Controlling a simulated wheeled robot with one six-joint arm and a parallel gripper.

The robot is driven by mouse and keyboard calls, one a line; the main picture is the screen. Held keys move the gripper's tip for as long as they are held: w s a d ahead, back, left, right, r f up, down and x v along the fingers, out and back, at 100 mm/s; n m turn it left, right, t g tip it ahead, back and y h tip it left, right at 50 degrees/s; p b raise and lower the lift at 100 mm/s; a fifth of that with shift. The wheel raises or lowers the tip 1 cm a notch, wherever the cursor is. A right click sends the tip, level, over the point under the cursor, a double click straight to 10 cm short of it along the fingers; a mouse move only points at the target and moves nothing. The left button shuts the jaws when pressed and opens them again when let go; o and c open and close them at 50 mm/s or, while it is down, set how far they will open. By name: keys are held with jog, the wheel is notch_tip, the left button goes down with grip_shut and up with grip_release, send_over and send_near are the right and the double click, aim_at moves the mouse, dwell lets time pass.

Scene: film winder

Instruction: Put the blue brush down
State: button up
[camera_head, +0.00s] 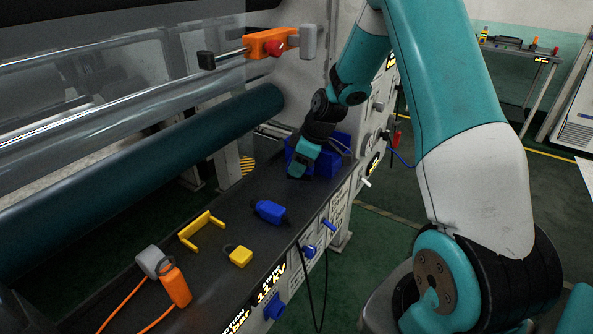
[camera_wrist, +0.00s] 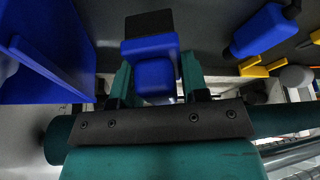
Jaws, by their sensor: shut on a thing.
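My gripper (camera_head: 298,166) is over the far end of the dark shelf, beside the blue bin. In the wrist view my gripper (camera_wrist: 156,82) has its two teal fingers on either side of the blue brush (camera_wrist: 153,58) and is shut on it. The brush has a blue body, and its black end (camera_wrist: 149,22) points away from the fingers over the dark surface. I cannot tell whether it touches that surface. In the head view the brush is mostly hidden by the gripper.
The blue bin (camera_head: 331,165) stands close to my gripper; its wall also shows in the wrist view (camera_wrist: 48,68). On the shelf (camera_head: 222,285) lie another blue tool (camera_head: 270,211), a yellow handle (camera_head: 201,230), a yellow block (camera_head: 239,256) and an orange tool (camera_head: 176,287). A dark roller (camera_head: 130,170) runs alongside.

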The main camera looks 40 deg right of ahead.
jog(key=shift+w+a, duration=0.15)
jog(key=shift+a, duration=0.05)
jog(key=shift+f+p, duration=0.4)
jog(key=shift+f, duration=1.35)
jog(key=shift+f, duration=0.1)
jog(key=o, duration=0.8)
jog(key=shift+o, duration=0.2)
